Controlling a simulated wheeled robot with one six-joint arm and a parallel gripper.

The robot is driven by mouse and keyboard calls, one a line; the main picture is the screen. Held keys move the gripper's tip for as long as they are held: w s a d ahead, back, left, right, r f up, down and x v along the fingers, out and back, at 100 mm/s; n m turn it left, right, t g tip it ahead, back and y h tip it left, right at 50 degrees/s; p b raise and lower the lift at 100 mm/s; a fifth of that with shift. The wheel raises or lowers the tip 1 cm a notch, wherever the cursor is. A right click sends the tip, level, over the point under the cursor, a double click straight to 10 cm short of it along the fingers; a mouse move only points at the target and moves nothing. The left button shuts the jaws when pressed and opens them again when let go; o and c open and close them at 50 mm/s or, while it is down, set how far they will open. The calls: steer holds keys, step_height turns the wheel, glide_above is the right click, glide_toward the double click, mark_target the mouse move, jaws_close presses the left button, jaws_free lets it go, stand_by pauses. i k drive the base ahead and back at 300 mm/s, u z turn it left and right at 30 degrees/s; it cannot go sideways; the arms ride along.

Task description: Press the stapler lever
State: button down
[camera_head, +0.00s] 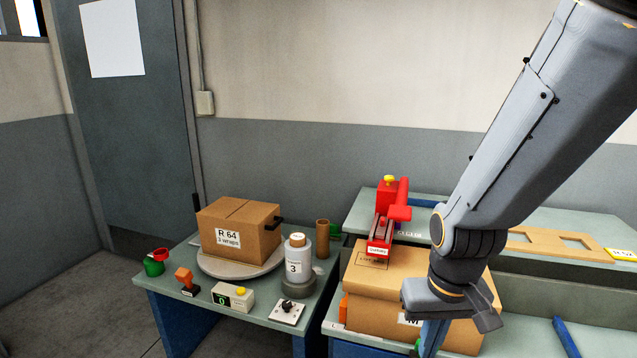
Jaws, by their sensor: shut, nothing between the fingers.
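A red stapler (380,235) with a red lever or handle (400,213) and a yellow knob (389,180) sits on top of a cardboard box (385,285) near the middle. A small white label shows on its front end. My gripper (436,332) is shut and empty. In this view it is right of and below the stapler, in front of the box, and apart from the stapler. My wrist hides part of the box, and the fingertips are hard to make out.
On the left table (250,315), a box marked R 64 (238,230) stands on a round turntable (235,270). A tan tray (560,242) lies at right.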

mark_target(400, 212)
steer(key=z, duration=0.05)
steer(key=k, duration=0.55)
steer(key=u, duration=0.85)
steer(key=i, duration=1.2)
steer(key=z, duration=0.35)
